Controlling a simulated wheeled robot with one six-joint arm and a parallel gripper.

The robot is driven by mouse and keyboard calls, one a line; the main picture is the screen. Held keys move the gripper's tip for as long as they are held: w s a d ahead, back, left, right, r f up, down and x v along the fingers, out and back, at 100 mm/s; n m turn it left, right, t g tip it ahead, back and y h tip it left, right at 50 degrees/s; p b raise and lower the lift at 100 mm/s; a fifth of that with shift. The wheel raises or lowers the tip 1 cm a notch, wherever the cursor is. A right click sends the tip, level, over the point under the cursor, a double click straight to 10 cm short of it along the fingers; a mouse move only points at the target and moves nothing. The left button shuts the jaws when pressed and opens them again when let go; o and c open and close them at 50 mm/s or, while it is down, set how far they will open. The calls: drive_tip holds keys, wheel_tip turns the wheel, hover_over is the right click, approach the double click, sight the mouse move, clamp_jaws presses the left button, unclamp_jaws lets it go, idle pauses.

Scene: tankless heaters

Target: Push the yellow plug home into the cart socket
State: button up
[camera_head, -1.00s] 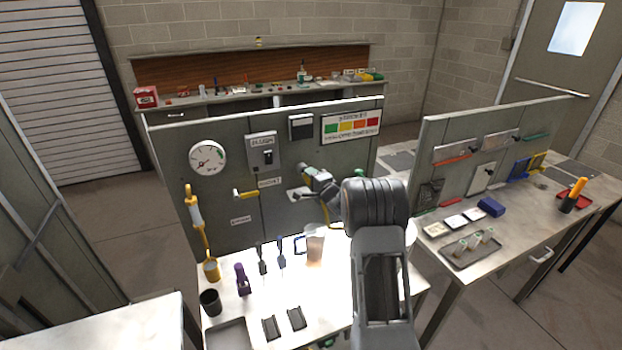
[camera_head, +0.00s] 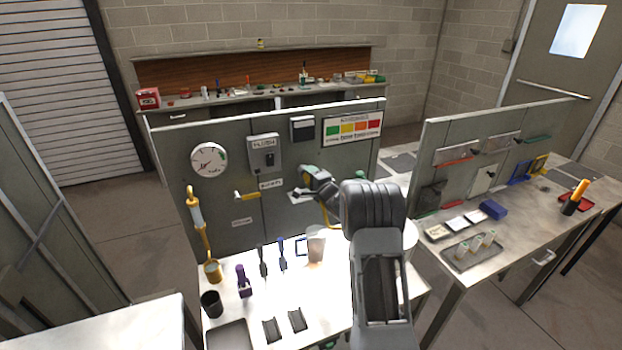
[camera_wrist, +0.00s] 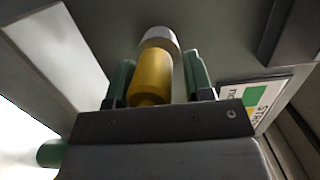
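The yellow plug (camera_wrist: 150,80) shows in the wrist view as a yellow cylinder with a silver collar (camera_wrist: 160,40) at its far end. It lies between the two green fingers of my gripper (camera_wrist: 160,80), close in front of the palm. The left finger overlaps its edge; whether both fingers touch it is unclear. In the head view my gripper (camera_head: 308,180) is at the grey panel, near a pale plate (camera_head: 297,196), and my arm hides part of the area. A yellow cable (camera_head: 325,214) hangs below it. The socket opening and the plug's depth in it cannot be made out.
The grey panel (camera_head: 225,225) carries a gauge (camera_head: 209,160), a switch box (camera_head: 264,153) and a yellow-handled valve (camera_head: 247,195). A second panelled bench (camera_head: 520,220) is at the right.

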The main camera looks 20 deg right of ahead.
drive_tip(key=shift+o, duration=1.2)
drive_tip(key=shift+s, duration=0.1)
drive_tip(key=s+d+b, duration=0.2)
drive_tip(key=s+b, duration=0.1)
drive_tip(key=s, duration=1)
drive_tip(key=shift+s, duration=0.25)
drive_tip(key=shift+f, duration=0.1)
